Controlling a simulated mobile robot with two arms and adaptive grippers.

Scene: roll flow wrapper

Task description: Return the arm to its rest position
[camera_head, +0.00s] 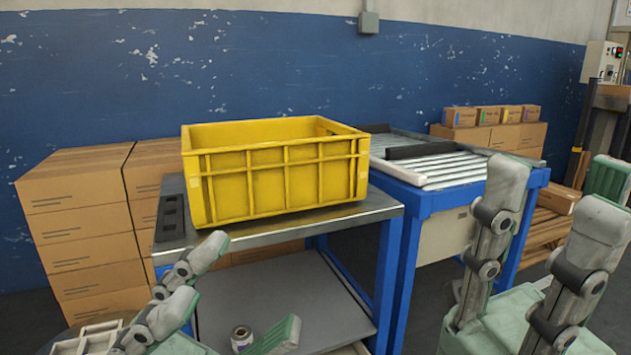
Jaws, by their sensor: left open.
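My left gripper (238,288) is at the lower left, in front of the steel-topped table, with its grey and green fingers spread apart. It shows empty, below the level of the tabletop. My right gripper (560,195) is at the right edge, in front of the blue-framed roller table. Its fingers point up and stand apart, with nothing seen between them. The rest of both arms is out of view.
A yellow crate (275,178) stands on the steel-topped table (330,222). A dark slotted strip (170,217) lies left of it. A roller table (455,170) adjoins on the right. Cardboard boxes (80,225) are stacked at left.

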